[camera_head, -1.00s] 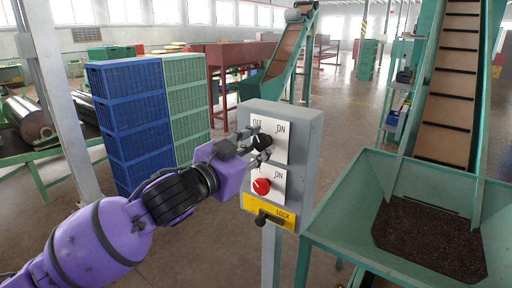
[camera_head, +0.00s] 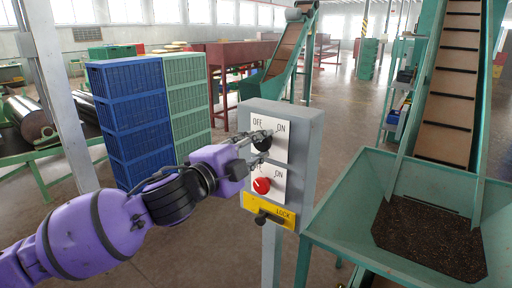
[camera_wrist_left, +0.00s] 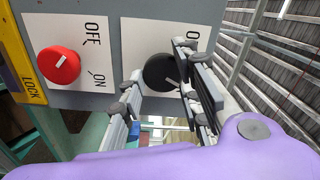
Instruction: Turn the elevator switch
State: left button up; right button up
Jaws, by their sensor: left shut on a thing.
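A grey control box (camera_head: 300,150) stands on a post. Its upper white plate carries a black rotary switch (camera_head: 262,143) between OFF and ON marks; this knob also shows in the left wrist view (camera_wrist_left: 160,73). Below it is a red rotary switch (camera_head: 261,186) on its own OFF/ON plate, also in the left wrist view (camera_wrist_left: 58,66). My left gripper (camera_head: 262,146) is at the black switch, its fingers on either side of the knob and shut on it. The fingers partly cover the knob. My right gripper is not in view.
A yellow LOCK plate (camera_head: 284,217) with a dark lever is at the box's bottom. A green hopper (camera_head: 345,215) with a conveyor stands close at the right. Blue crates (camera_head: 128,122) and green crates (camera_head: 188,95) are stacked behind my left arm.

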pick_arm(q)
jog(key=shift+f+m, duration=0.3)
jog(key=shift+m, duration=0.55)
jog(key=shift+f+m, duration=0.3)
jog(key=shift+m, duration=0.55)
jog(key=shift+f, duration=0.1)
jog(key=o, duration=1)
jog(key=shift+r, duration=0.2)
jog(key=shift+r, duration=0.25)
jog(key=shift+a, duration=0.1)
jog(key=v, duration=1.2)
